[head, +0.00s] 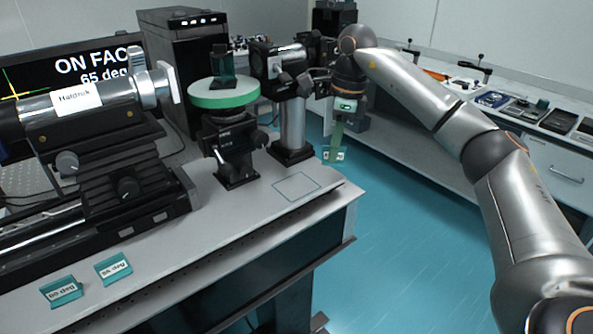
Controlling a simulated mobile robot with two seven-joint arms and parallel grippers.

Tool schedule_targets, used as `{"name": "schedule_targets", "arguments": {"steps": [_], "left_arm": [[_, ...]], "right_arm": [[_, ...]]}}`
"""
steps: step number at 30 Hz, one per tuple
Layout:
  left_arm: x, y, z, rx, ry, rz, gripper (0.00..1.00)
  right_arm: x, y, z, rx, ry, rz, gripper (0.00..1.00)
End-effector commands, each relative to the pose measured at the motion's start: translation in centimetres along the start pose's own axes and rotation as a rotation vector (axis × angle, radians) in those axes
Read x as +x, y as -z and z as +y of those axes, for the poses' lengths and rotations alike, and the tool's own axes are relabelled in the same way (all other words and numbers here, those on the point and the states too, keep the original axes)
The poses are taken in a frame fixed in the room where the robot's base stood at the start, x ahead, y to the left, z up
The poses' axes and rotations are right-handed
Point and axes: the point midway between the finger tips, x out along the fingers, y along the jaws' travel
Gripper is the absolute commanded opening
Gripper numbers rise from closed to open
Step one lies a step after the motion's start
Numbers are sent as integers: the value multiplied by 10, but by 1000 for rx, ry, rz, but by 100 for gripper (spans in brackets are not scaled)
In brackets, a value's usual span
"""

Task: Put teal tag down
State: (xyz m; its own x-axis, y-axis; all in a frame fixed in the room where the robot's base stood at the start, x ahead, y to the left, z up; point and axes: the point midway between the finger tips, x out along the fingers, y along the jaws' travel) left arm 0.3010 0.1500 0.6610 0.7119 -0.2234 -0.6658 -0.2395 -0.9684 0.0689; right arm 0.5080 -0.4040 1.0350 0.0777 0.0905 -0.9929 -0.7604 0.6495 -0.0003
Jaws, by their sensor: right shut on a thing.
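My right gripper (337,138) points down beyond the table's right end, over the floor gap. It is shut on a teal tag (334,156), whose white label partly shows below the fingers. The held tag is up and to the right of a thin square outline (298,186) on the bare table top. Two other teal tags with "deg" labels stand near the front edge of the table, a left one (62,293) and a right one (113,268). My left gripper is not in view.
The optical table (240,228) has a clear front right corner. A round green-rimmed stage (223,96), a post-mounted detector (290,125) and a laser tube (85,103) stand behind. A side bench (450,165) with trays is at the right.

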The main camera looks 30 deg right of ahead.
Motion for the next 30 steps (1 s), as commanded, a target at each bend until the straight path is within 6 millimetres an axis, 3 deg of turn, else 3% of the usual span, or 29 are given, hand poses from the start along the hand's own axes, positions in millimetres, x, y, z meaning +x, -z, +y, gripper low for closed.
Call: {"name": "schedule_targets", "arguments": {"steps": [3,10,12,20,26,30], "left_arm": [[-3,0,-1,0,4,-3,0],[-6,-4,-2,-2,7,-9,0],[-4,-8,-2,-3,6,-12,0],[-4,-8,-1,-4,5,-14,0],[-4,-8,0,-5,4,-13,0],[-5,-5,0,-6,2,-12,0]], "right_arm": [[2,-33,1,-3,-2,-1,0],[9,-77,1,-1,-1,1,0],[25,-70,0,3,-2,4,0],[44,-68,0,1,0,1,0],[73,-63,0,1,-3,3,0],[80,-72,0,0,-1,0,0]]}}
